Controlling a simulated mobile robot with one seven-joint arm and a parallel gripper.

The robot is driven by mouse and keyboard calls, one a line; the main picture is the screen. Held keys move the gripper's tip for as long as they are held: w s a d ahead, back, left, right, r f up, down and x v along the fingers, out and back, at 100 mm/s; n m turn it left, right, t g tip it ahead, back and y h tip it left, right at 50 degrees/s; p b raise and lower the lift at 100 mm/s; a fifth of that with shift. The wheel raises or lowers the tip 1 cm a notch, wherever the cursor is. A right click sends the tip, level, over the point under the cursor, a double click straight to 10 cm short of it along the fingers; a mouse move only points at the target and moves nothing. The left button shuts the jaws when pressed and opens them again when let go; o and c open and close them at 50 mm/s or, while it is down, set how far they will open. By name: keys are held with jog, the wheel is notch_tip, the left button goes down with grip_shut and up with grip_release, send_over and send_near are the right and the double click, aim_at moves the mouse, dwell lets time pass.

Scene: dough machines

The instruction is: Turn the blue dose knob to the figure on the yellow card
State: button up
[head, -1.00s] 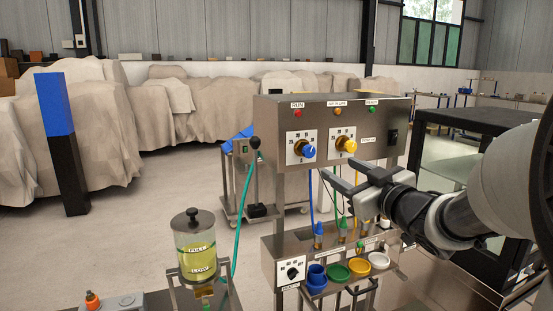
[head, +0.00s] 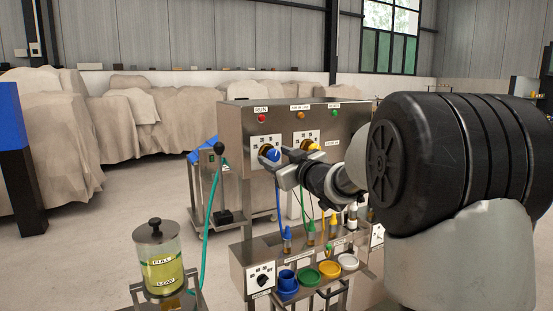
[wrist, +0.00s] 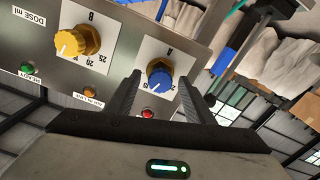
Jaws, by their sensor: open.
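The blue dose knob (head: 272,154) sits on a brass collar in front of a white figure plate, on the steel panel's face. In the wrist view the blue knob (wrist: 159,80) appears between the fingertips, with plate letter A and figures such as 20 and 25 beside it. A white pointer mark shows on the knob, but its exact figure is unclear. My gripper (head: 276,159) is open at the knob, one finger on either side; it also shows in the wrist view (wrist: 160,86). I cannot tell whether the fingers touch the knob. I can make out no yellow card.
A yellow knob (wrist: 70,43) with plate B is beside the blue one. Indicator lamps, including a red one (head: 262,118), line the panel top. Below stand coloured bottles and cups (head: 330,269). A glass jar (head: 158,257) of yellow liquid stands at lower left.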

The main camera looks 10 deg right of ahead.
jog(key=shift+c, duration=0.3)
jog(key=c, duration=1)
jog(key=n+b, duration=0.2)
jog(key=n, duration=0.1)
jog(key=shift+f+b, duration=0.15)
jog(key=shift+b, duration=0.15)
jog(key=shift+n+b, duration=1.15)
jog(key=shift+n, duration=1.25)
jog(key=o, duration=1.1)
jog(key=shift+c, duration=0.2)
